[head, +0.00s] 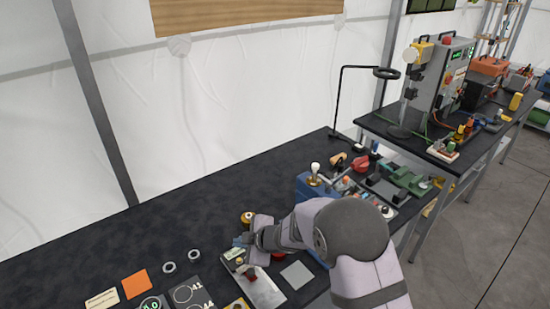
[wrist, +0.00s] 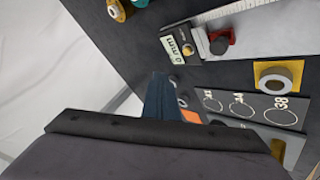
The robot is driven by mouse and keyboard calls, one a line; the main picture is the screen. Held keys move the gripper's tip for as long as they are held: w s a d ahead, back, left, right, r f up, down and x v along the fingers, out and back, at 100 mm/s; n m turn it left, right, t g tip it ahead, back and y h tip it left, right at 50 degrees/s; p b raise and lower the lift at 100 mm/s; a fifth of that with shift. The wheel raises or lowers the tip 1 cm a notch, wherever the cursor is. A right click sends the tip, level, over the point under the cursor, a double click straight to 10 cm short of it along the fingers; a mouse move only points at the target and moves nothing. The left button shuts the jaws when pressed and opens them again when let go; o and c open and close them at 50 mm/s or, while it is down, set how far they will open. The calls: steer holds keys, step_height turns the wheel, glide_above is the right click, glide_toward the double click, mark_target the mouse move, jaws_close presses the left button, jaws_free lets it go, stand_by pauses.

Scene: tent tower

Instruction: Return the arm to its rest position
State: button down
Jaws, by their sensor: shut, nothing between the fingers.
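My arm reaches from the lower right of the head view over the dark table (head: 150,245). My gripper (head: 241,241) is low at the table's front part, close to a grey caliper tray (head: 264,293), which it partly hides. In the wrist view my gripper (wrist: 159,98) shows as dark blue fingers, together and with nothing between them. The body of the gripper fills the bottom of that view. The caliper's display (wrist: 178,46) and its red part (wrist: 221,39) lie beyond the fingertips.
A yellow block with a grey ring (wrist: 276,78) and a marked ring plate (wrist: 250,108) lie nearby. Two loose rings (head: 194,255) and an orange square (head: 136,286) lie to the left. A blue box (head: 308,186) and a green vise (head: 405,180) stand right. The table's back middle is clear.

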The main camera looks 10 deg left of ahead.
steer(key=w+d+r+m+t+h, duration=0.1)
steer(key=d+r+m+h, duration=0.15)
steer(key=d, duration=0.45)
steer(key=w+d+r+m+t+h, duration=0.1)
steer(key=d+m, duration=0.2)
steer(key=d, duration=0.4)
steer(key=s+d+m+g+h+b, duration=0.15)
steer(key=s+d+m+h, duration=0.45)
steer(key=d, duration=0.8)
steer(key=s+d+m+g+y, duration=0.1)
steer(key=s+m, duration=0.3)
steer(key=s, duration=0.6)
steer(key=s+d+m+g+y, duration=0.1)
steer(key=s+d+m+g, duration=0.3)
steer(key=s, duration=0.7)
steer(key=shift+s+d+r+m+g, duration=0.2)
steer(key=shift+s+d+m+g, duration=0.05)
steer(key=shift+m+g, duration=0.1)
